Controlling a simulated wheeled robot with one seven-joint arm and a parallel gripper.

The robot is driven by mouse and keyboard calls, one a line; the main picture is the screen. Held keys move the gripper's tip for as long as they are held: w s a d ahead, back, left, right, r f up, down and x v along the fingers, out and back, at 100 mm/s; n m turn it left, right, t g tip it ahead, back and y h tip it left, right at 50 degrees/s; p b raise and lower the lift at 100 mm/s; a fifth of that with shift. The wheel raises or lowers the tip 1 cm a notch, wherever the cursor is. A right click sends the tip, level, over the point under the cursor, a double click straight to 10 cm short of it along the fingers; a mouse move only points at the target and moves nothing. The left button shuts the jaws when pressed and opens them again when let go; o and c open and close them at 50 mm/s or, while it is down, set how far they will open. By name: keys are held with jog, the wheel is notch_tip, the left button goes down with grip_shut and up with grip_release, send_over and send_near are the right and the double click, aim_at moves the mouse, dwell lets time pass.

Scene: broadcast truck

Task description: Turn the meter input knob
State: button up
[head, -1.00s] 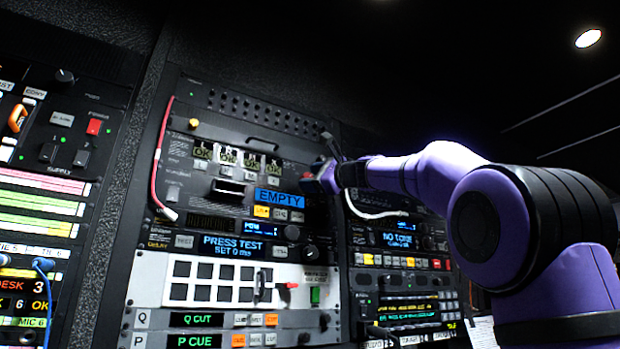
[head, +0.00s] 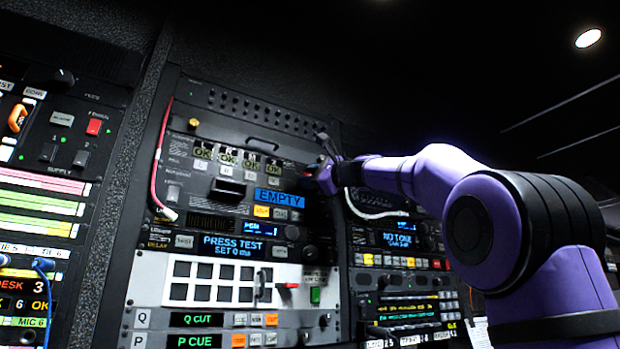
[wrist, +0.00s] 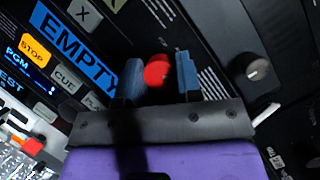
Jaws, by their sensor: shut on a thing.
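A red round knob (wrist: 157,71) sits on the dark panel just right of the blue EMPTY display (wrist: 75,45). My gripper (wrist: 160,62) has one blue finger on each side of it and is shut on it. No label for the meter input is readable here.
A black knob (wrist: 258,70) stands on the neighbouring panel to the right in the wrist view. Lit buttons, including a yellow STOP (wrist: 35,50), lie left. In the head view a white cable (head: 372,208) loops below my wrist and a red cable (head: 160,150) hangs left.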

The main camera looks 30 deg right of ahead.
jog(key=shift+n+g+h, duration=0.2)
jog(key=shift+n+g, duration=0.65)
jog(key=shift+n, duration=1.2)
jog(key=shift+n+g+h, duration=0.2)
jog(key=shift+n+g, duration=0.65)
jog(key=shift+n, duration=1.2)
jog(key=shift+f, duration=0.1)
jog(key=o, duration=0.9)
jog(key=shift+o, duration=0.2)
jog(key=v, duration=1)
jog(key=shift+s+d, duration=0.2)
jog(key=shift+s, duration=0.15)
